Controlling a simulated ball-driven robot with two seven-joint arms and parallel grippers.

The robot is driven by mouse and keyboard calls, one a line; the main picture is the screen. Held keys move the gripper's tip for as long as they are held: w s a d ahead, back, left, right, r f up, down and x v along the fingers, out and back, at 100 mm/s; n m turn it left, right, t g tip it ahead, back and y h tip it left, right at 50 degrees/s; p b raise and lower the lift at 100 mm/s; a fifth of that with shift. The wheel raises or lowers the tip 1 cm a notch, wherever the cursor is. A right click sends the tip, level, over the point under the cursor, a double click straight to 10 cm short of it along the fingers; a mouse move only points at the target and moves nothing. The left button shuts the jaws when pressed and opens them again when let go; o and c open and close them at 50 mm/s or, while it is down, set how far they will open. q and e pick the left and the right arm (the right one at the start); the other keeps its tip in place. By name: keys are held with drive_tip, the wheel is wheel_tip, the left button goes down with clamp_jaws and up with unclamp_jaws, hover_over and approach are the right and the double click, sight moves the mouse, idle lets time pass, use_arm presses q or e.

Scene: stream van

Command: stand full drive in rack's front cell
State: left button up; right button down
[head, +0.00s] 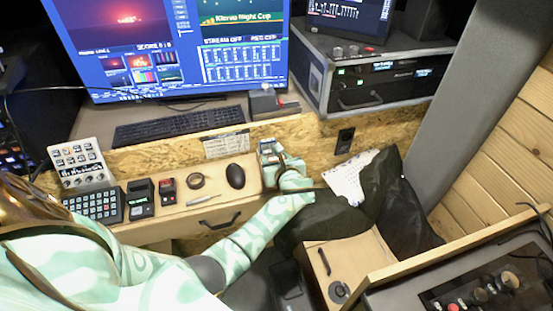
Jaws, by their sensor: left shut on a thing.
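My left gripper (271,156) is at the end of the mint-green patterned arm that comes in from the left. It is at the right end of the wooden ledge, close to the chipboard wall. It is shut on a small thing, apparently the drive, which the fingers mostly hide. I cannot make out its label or whether it touches anything below. I cannot clearly tell the rack or its front cell from the small shapes around the gripper. My right gripper is out of view.
On the wooden ledge (215,214) lie a black mouse (235,176), a tape ring (195,181), a small red-marked black device (167,190) and a keypad (94,205). A keyboard (178,126) lies behind. Dark bags (335,217) and a paper sheet (350,177) are right of the gripper.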

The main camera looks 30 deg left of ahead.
use_arm(q)
drive_tip(key=shift+f+b, duration=0.4)
drive_tip(key=shift+f, duration=0.25)
drive_tip(key=o, duration=1.1)
